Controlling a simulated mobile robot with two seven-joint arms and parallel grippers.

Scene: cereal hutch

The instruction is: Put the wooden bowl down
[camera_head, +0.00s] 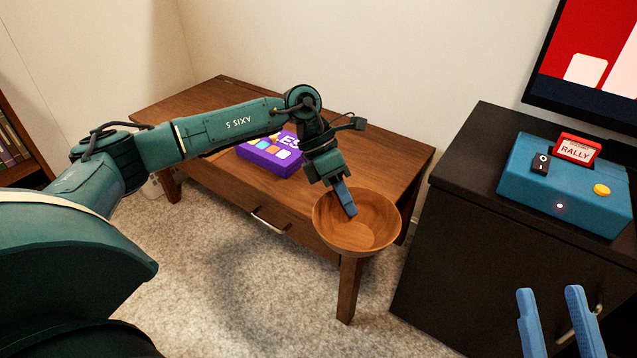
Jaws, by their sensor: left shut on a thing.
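The wooden bowl (333,239) is round, brown and empty, and appears upright at the front right corner of the low wooden table (385,160). One blue finger shows inside the bowl; the other is hidden. I cannot tell whether the bowl's underside touches the table. My right gripper (556,330) is at the lower right with its two blue fingers apart, empty, in front of the black cabinet.
A purple box (268,160) lies on the table behind my left arm. A black cabinet (478,170) stands to the right, carrying a blue console (570,190) with a red RALLY cartridge (577,149). A screen (590,60) is above it. The tabletop's right rear is clear.

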